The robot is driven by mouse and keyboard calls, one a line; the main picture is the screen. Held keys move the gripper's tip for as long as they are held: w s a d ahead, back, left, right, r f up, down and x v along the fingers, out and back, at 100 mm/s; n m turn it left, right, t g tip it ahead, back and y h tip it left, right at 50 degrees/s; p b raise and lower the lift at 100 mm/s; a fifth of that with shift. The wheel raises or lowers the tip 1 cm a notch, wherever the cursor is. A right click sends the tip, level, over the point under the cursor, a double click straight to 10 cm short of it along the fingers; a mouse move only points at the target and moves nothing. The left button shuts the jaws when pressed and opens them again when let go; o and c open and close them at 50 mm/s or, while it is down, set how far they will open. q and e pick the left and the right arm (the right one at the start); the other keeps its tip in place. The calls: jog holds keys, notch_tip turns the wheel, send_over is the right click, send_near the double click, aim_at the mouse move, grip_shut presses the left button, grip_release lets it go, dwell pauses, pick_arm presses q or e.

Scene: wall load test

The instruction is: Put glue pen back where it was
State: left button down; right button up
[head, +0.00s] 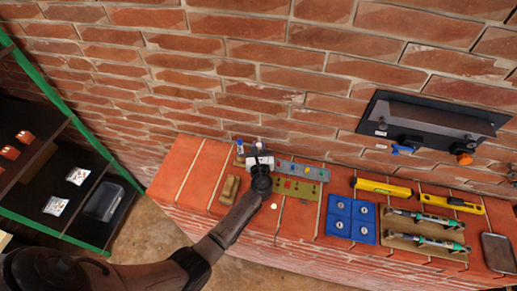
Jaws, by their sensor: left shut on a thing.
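My left gripper (259,162) is at the left part of the brick ledge, close to the wall. It is shut on a small, slim thing with a pale top (259,146), which I take to be the glue pen; the jaws hide most of it. A small blue and white upright item (240,147) stands just left of the gripper. I cannot tell whether the held pen touches anything below it. My right gripper is not in view.
Right of the gripper lies a green and tan board (300,189). Further right are a blue tray (337,231), yellow tools (384,187), a tan holder with two tools (408,243) and a dark phone-like slab (499,253). A tan block (229,189) lies left. A black panel (376,126) hangs above.

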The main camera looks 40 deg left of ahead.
pick_arm(q)
jog(key=shift+r, duration=0.1)
jog(key=c, duration=1)
grip_release()
jog(key=v, duration=1.2)
